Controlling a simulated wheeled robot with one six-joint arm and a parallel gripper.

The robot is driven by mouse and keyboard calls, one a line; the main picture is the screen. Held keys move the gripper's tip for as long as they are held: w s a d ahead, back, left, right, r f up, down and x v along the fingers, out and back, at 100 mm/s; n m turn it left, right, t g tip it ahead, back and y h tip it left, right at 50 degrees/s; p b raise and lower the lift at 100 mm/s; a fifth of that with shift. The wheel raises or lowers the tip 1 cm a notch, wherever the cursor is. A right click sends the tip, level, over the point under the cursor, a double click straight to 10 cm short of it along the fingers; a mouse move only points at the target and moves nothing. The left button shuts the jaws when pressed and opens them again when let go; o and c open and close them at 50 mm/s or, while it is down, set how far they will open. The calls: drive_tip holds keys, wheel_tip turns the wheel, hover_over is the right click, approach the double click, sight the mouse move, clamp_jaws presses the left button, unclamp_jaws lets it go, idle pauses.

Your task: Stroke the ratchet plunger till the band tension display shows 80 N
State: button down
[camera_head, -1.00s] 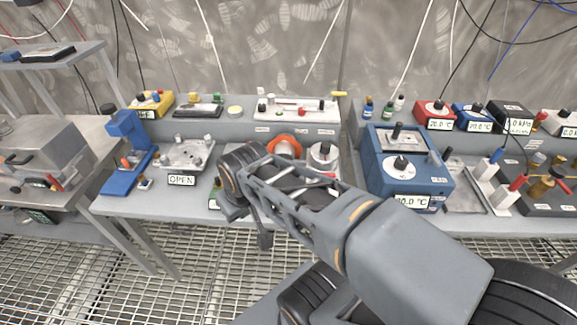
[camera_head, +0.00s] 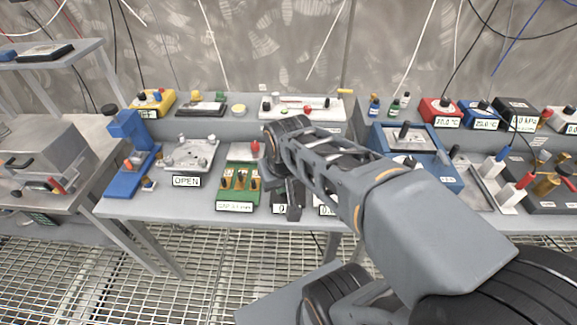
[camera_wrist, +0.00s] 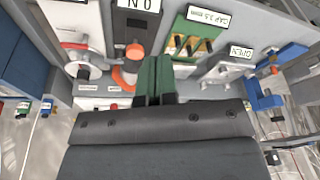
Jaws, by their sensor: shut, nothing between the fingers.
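The band tension display reads "0 N" at the top of the wrist view (camera_wrist: 138,5); in the head view only part of its label (camera_head: 281,209) shows. It belongs to a dark grey device (camera_wrist: 143,32) with an orange knob (camera_wrist: 132,52) and an orange ring (camera_wrist: 124,80). Which orange part is the plunger I cannot tell for sure. My gripper (camera_wrist: 155,68) is shut and empty, its green fingertips beside the orange parts, with no clear contact. In the head view my gripper (camera_head: 293,195) is over this device, and my arm hides most of it.
A green gap device (camera_head: 239,185) stands just left of my gripper, and a clamp plate marked OPEN (camera_head: 190,153) farther left. A white device with a round knob (camera_wrist: 82,68) is on the other side. A white panel (camera_head: 300,106) stands on the shelf behind.

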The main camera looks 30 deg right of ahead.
drive_tip(key=w+d+r+m+g+p, duration=0.1)
drive_tip(key=w+d+m+p, duration=0.1)
drive_tip(key=w+d, duration=0.2)
drive_tip(key=w+d+r+m+g+p, duration=0.1)
drive_tip(key=w+d+m+g+p, duration=0.1)
drive_tip(key=w, duration=0.7)
drive_tip(key=d+m+p, duration=0.1)
drive_tip(key=d, duration=0.1)
drive_tip(key=shift+w+d, duration=0.35)
drive_tip(key=shift+f, duration=0.15)
wheel_tip(320, 180, down, 14)
drive_tip(key=shift+r+p, duration=0.1)
drive_tip(key=shift+p, duration=0.85)
wheel_tip(320, 180, down, 3)
drive_tip(key=b, duration=0.2)
drive_tip(key=shift+b, duration=0.35)
drive_tip(key=shift+s+a, duration=0.1)
drive_tip(key=shift+s, duration=0.1)
